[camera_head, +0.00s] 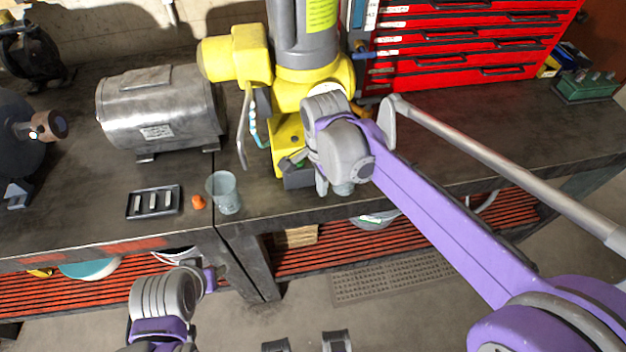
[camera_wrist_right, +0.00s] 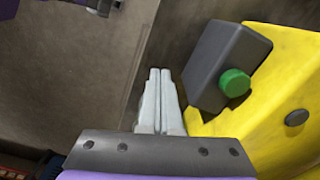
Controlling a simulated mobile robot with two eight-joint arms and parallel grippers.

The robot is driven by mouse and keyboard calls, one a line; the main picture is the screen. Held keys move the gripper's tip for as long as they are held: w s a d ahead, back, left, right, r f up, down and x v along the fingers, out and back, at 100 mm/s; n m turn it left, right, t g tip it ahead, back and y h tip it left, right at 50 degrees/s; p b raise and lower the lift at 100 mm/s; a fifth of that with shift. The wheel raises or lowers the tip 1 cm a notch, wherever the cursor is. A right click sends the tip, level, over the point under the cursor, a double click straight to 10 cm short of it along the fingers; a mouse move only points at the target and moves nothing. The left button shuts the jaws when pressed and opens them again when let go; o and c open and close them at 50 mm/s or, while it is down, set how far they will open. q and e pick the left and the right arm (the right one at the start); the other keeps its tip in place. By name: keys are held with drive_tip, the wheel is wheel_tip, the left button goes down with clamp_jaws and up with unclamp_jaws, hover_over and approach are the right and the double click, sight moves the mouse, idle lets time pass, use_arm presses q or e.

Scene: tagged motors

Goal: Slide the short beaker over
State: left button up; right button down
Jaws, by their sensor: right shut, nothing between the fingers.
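A clear beaker (camera_head: 226,195) stands upright near the bench's front edge, left of my right gripper. A second clear beaker (camera_head: 343,188) is mostly hidden behind my right gripper; I cannot compare their heights well. My right gripper (camera_head: 321,184) points down at the front edge, in front of the yellow machine base. In the right wrist view its fingers (camera_wrist_right: 160,100) are pressed together with nothing between them, and no beaker is visible there. My left arm is low at the bottom left, below the bench edge; its fingers cannot be made out.
A dark slotted tray (camera_head: 154,202) and a small orange item (camera_head: 198,202) lie left of the clear beaker. A silver motor (camera_head: 160,108) sits behind them. The yellow machine (camera_head: 290,130) and its grey box with a green knob (camera_wrist_right: 235,83) stand close to my right gripper.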

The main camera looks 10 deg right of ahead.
use_arm(q)
drive_tip(key=shift+r, duration=0.15)
use_arm(e)
drive_tip(key=shift+w+d, duration=0.3)
drive_tip(key=shift+d, duration=0.5)
drive_tip(key=d, duration=0.2)
drive_tip(key=w+d, duration=0.1)
drive_tip(key=d, duration=0.2)
drive_tip(key=w+d, duration=0.1)
drive_tip(key=d, duration=0.1)
drive_tip(key=shift+w+d, duration=0.15)
use_arm(q)
drive_tip(key=shift+a+r, duration=0.1)
